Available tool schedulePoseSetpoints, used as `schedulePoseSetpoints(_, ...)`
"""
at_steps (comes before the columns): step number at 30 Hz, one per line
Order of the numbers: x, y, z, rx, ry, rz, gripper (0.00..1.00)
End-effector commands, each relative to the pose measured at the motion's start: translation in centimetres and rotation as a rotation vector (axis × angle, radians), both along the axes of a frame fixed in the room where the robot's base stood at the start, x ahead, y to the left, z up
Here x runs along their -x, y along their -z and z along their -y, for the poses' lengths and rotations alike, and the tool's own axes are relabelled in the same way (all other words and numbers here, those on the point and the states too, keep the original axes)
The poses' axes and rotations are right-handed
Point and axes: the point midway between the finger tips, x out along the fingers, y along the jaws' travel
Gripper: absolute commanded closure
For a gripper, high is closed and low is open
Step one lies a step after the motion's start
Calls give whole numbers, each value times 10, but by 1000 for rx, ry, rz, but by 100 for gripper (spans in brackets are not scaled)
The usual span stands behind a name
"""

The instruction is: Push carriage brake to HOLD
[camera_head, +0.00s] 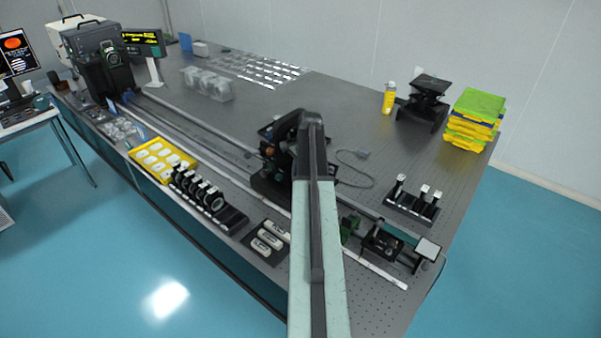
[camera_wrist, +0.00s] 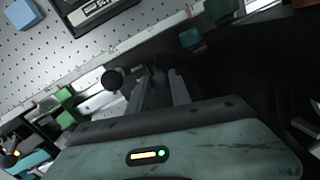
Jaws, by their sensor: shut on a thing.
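The dark carriage (camera_head: 268,182) sits on the long rail on the optical table, partly hidden behind my arm. In the wrist view its black body (camera_wrist: 255,75) fills the right side. My gripper (camera_wrist: 157,82) is shut on a small dark part at the carriage, which I take to be the brake lever. A round black knob (camera_wrist: 112,80) is just left of the fingertips. Which position the brake is in cannot be read. In the head view my fingertips are hidden by my arm.
A yellow tray (camera_head: 162,158) and a row of black-mounted optics (camera_head: 200,190) line the table's near edge, left of my arm. A black stand (camera_head: 412,203) with several posts is at right. A grey cable (camera_head: 355,170) lies behind my arm.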

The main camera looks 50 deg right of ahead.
Motion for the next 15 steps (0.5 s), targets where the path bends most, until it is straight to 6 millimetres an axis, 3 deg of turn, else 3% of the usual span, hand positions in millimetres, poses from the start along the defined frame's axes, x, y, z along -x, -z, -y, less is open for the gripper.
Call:
schedulePoseSetpoints(1,3,-1,-10,42,-3,-2,100)
schedulePoseSetpoints(15,1,9,-40,471,-3,-18,100)
